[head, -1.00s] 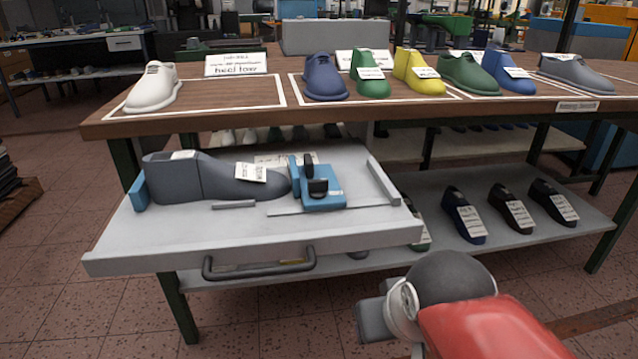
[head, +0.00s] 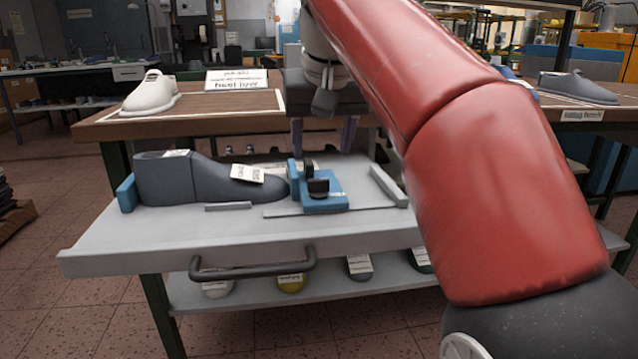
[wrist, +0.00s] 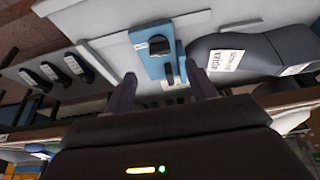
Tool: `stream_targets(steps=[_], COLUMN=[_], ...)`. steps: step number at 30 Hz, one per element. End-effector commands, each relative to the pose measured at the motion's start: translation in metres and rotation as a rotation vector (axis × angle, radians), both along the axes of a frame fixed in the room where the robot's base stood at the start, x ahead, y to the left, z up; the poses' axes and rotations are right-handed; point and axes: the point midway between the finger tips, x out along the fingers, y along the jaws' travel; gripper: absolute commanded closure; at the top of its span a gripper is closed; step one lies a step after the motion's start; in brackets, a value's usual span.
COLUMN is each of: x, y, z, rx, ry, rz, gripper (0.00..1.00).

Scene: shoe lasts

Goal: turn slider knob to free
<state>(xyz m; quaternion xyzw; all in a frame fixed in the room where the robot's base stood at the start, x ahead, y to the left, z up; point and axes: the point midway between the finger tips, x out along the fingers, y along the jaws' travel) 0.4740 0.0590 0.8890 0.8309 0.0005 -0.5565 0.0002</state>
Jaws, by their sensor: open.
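The blue slider (head: 322,190) sits on the pulled-out grey tray (head: 240,228), against the toe of a dark grey shoe last (head: 190,180). Its black knob (head: 318,187) stands on top; its setting is too small to read. My gripper (head: 322,136) is above and behind the slider in the head view, fingers pointing down, open and empty. In the wrist view the slider (wrist: 152,50), its knob (wrist: 160,45) and the last (wrist: 238,52) lie beyond the two fingertips (wrist: 160,85). The fingers look apart from the knob.
A blue end stop (head: 126,191) holds the last's other end. A raised grey rail (head: 388,186) borders the tray on the right. A handle (head: 253,265) is at the front. The bench top (head: 200,122) with a white last (head: 152,92) is behind the tray.

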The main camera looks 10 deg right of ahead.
Motion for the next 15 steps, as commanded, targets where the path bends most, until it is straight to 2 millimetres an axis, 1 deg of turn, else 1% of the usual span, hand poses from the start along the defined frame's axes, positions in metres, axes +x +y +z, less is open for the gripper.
stream_targets(steps=[4, 12, 15], x=[0.005, 0.022, 0.026], y=[0.001, 0.001, 0.001], z=[-0.014, -0.054, -0.064], rx=[-0.002, -0.001, -0.001], ry=[0.001, 0.0, -0.001], rz=[-0.001, -0.002, -0.002], gripper=[0.44, 0.44, 0.44])
